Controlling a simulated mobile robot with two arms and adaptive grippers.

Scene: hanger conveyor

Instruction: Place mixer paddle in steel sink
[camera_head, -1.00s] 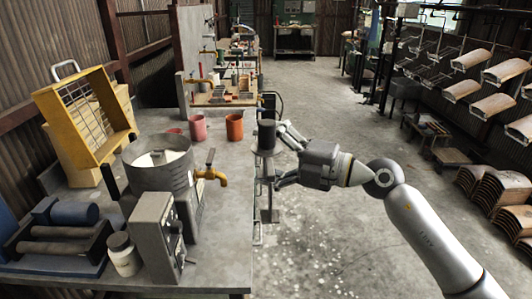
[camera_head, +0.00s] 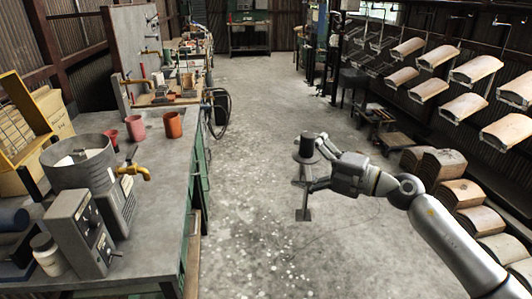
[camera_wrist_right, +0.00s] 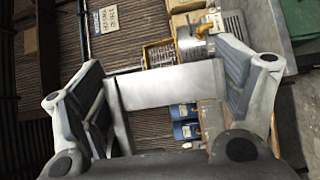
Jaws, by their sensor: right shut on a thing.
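The mixer paddle (camera_head: 304,198) is a dark cylinder on a thin grey shaft with a flat foot. My right gripper (camera_head: 310,166) is shut on it and holds it roughly upright over the open floor, right of the workbench. In the right wrist view a flat grey metal part of the paddle (camera_wrist_right: 160,88) lies between the two fingers of the right gripper (camera_wrist_right: 165,72). I cannot make out the steel sink for certain in either view. My left gripper is not in view.
The workbench (camera_head: 160,215) at left carries a steel pot (camera_head: 80,165) with a brass tap (camera_head: 131,170), red and orange cups (camera_head: 173,124) and a grey control box (camera_head: 80,230). Hanging curved boards (camera_head: 484,68) and board stacks (camera_head: 460,193) line the right. The aisle floor (camera_head: 262,110) is clear.

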